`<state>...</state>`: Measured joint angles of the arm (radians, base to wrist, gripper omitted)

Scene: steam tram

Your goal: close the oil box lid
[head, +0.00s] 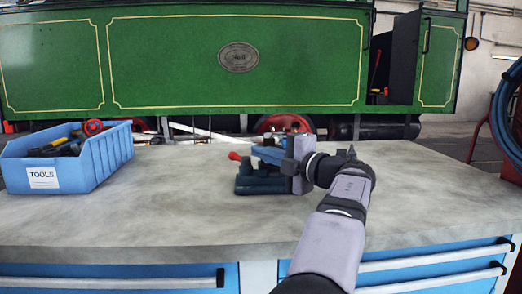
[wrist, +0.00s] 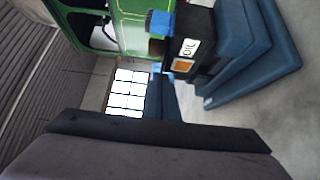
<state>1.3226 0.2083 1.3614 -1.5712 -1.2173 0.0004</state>
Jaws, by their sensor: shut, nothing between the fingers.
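The oil box (head: 258,185) is a dark blue, stepped unit on the bench in the middle of the head view.
A blue tools bin (head: 104,158) stands at the left of the grey bench (head: 150,215). The bench is clear between the bin and the box, and in front. A green steam tram (head: 170,60) stands behind. A blue hose (head: 507,115) hangs at far right.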

